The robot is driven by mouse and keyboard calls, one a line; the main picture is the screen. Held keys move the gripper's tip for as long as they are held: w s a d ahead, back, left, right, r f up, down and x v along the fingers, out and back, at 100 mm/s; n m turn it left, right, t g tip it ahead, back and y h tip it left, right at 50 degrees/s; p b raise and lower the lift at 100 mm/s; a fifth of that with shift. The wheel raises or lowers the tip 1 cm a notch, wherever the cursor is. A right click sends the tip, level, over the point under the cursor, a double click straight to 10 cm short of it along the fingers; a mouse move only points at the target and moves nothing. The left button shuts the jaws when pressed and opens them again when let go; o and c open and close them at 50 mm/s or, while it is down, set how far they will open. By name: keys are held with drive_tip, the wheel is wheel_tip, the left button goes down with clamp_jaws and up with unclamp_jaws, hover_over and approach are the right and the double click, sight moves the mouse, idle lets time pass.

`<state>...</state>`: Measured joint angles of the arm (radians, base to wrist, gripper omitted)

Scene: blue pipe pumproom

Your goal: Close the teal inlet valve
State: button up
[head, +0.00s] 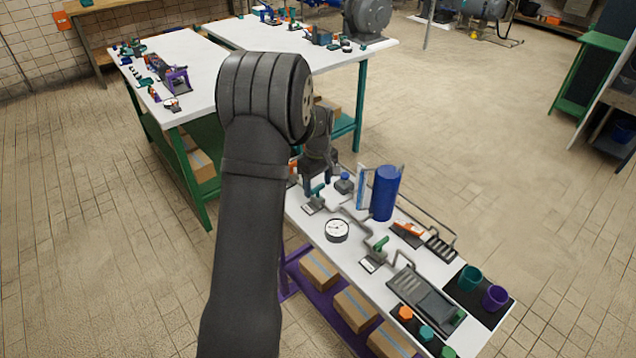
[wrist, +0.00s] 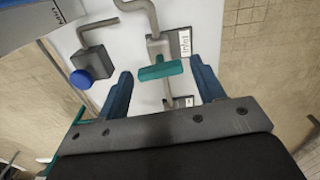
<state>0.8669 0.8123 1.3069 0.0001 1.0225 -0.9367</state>
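The teal inlet valve (wrist: 160,70) shows in the wrist view as a teal bar handle on a grey pipe, lying crosswise to the pipe's run. A plate reading "Inlet" (wrist: 185,42) is beside it. In the head view the teal handle (head: 318,190) is partly hidden by my gripper (head: 318,184). My gripper (wrist: 163,88) is open, with its blue fingers apart on the left and right of the handle. Both fingers look clear of it, and nothing is held. The exact height of the fingertips over the handle is hard to tell.
A grey block with a blue knob (wrist: 82,77) stands close to the left finger. In the head view, a blue tank (head: 385,192), a pressure gauge (head: 337,230) and a green-handled valve (head: 380,243) stand along the bench. Teal and purple cups (head: 495,298) are at its right end.

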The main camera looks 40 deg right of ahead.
sight(318, 186)
drive_tip(key=c, duration=0.7)
drive_tip(key=shift+m, duration=0.6)
drive_tip(key=o, duration=1)
drive_tip(key=shift+c, duration=0.2)
wheel_tip(318, 186, up, 18)
drive_tip(key=shift+f, duration=0.25)
